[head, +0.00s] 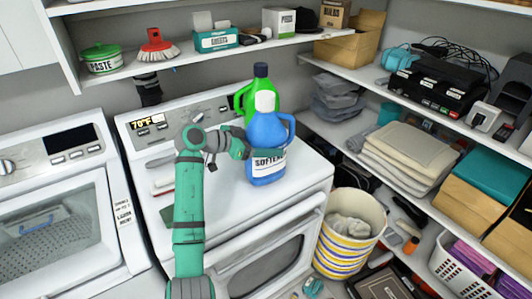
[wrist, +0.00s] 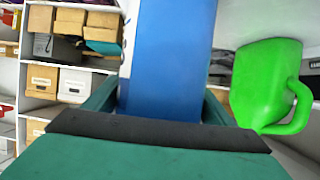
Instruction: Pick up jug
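A blue jug (head: 268,140) with a white cap and a label that looks like "SOFTENER" stands upright on top of the white machine at the centre. A green jug (head: 245,98) with a dark cap stands right behind it; its handle side shows at the right in the wrist view (wrist: 262,82). My gripper (head: 246,150) is at the left side of the blue jug. In the wrist view the blue jug (wrist: 168,60) fills the space between my two teal fingers. The fingertips are hidden, so I cannot tell whether they press on it.
A striped basket (head: 350,240) stands on the floor right of the machine. Shelves with folded cloths (head: 410,155), boxes and electronics line the right wall. A wall shelf (head: 190,57) with a green pot and a brush hangs above. The machine's front right top is clear.

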